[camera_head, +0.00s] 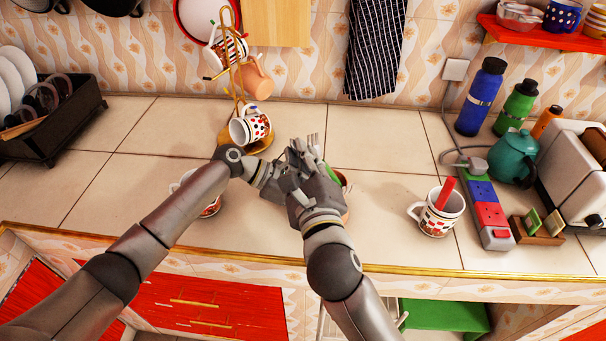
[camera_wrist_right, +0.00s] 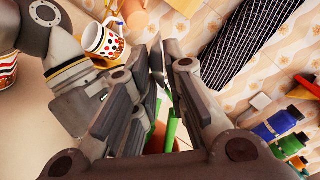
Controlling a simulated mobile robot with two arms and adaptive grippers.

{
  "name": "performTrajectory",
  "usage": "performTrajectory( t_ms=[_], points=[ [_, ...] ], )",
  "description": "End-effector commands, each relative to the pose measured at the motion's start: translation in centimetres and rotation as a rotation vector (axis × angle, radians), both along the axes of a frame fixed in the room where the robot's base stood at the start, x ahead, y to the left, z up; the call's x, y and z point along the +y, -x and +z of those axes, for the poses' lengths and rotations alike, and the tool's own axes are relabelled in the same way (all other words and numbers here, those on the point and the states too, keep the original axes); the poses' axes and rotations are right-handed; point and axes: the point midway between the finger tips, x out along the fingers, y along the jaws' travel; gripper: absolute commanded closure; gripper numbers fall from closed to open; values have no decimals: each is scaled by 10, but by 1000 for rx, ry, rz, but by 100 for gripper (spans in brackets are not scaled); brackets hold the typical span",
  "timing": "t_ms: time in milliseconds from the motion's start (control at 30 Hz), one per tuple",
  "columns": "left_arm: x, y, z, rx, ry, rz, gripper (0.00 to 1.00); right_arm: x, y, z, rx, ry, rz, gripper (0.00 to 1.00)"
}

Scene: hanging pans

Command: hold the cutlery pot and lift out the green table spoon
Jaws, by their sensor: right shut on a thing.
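The cutlery pot (camera_head: 345,186) is brownish and stands near the counter's front edge, mostly hidden behind my grippers. A strip of it shows in the right wrist view (camera_wrist_right: 157,140). The green table spoon (camera_head: 331,173) shows as a green piece beside the right fingers; in the right wrist view green (camera_wrist_right: 172,128) shows between the fingers. My right gripper (camera_head: 308,172) is over the pot, shut on the spoon. My left gripper (camera_head: 279,178) is against the pot's left side, close to the right one; its fingertips are hidden, so its grip is unclear.
A mug tree (camera_head: 238,80) with mugs stands behind. One mug (camera_head: 208,207) is partly behind my left arm; another (camera_head: 437,212) stands right, beside a power strip (camera_head: 487,205). The counter between is clear.

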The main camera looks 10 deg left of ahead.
Motion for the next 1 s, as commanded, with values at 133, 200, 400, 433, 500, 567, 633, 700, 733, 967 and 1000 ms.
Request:
performTrajectory(
  t_ms=[133, 200, 400, 433, 500, 567, 633, 700, 733, 967, 1000],
  points=[
    [0, 0, -1, 0, -1, 0, 50, 0, 0, 19, -2, -1, -1, 100],
    [0, 0, -1, 0, -1, 0, 50, 0, 0, 22, 0, 0, 0, 100],
    [0, 0, -1, 0, -1, 0, 50, 0, 0, 24, 1, 1, 0, 100],
    [0, 0, -1, 0, -1, 0, 50, 0, 0, 24, 1, 1, 0, 100],
    [0, 0, -1, 0, -1, 0, 24, 0, 0, 24, 1, 0, 0, 100],
    [0, 0, -1, 0, -1, 0, 16, 0, 0, 24, 1, 0, 0, 100],
    [0, 0, -1, 0, -1, 0, 7, 0, 0, 24, 1, 0, 0, 100],
    [0, 0, 0, 0, -1, 0, 0, 0, 0, 24, 1, 0, 0, 100],
    [0, 0, 0, 0, -1, 0, 0, 0, 0, 24, 1, 0, 0, 100],
    [0, 0, 0, 0, 0, 0, 0, 0, 0, 24, 1, 0, -1, 100],
    [0, 0, 0, 0, 0, 0, 0, 0, 0, 24, 1, 0, -1, 100]
  ],
)
